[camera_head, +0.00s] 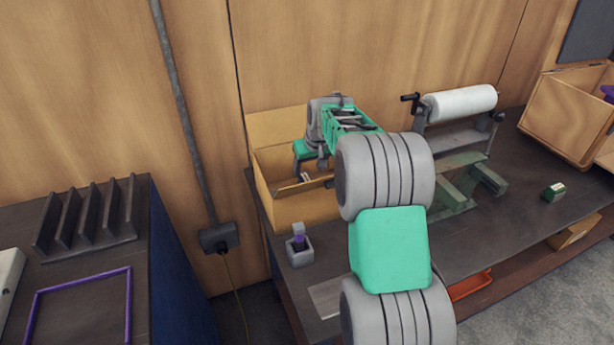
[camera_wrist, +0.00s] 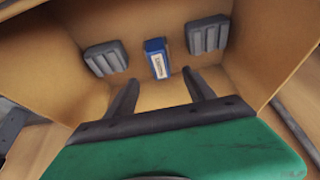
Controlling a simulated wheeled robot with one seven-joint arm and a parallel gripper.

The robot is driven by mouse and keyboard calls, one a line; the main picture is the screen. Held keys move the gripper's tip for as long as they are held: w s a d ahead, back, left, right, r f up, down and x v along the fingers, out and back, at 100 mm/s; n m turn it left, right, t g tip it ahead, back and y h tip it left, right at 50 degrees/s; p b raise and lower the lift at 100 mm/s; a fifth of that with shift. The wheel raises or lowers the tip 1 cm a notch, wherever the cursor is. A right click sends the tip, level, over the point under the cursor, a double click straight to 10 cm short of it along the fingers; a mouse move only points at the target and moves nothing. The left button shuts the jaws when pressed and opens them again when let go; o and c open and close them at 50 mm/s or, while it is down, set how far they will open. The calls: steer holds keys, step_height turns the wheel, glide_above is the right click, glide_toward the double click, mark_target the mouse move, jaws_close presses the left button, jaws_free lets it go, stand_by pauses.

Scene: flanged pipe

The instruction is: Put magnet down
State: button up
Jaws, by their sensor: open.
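My gripper (camera_head: 308,178) reaches down into an open cardboard box (camera_head: 298,208) on the dark bench. In the wrist view my gripper (camera_wrist: 160,77) is open, with its two dark fingers apart and nothing held between them. A blue block with a white label (camera_wrist: 157,58), perhaps the magnet, is in the box just beyond the fingertips and roughly centred between them. It looks apart from both fingers. Its lettering is too small to read. In the head view the box wall and my arm hide it.
Two grey ribbed blocks (camera_wrist: 106,58) (camera_wrist: 207,35) flank the blue one in the box. Box walls stand close around my gripper. A small grey holder (camera_head: 300,251) is in front of the box. A white roll (camera_head: 460,103) stands right, and a small green block (camera_head: 554,192) lies farther right.

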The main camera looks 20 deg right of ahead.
steer(key=v, duration=0.7)
steer(key=shift+b, duration=0.35)
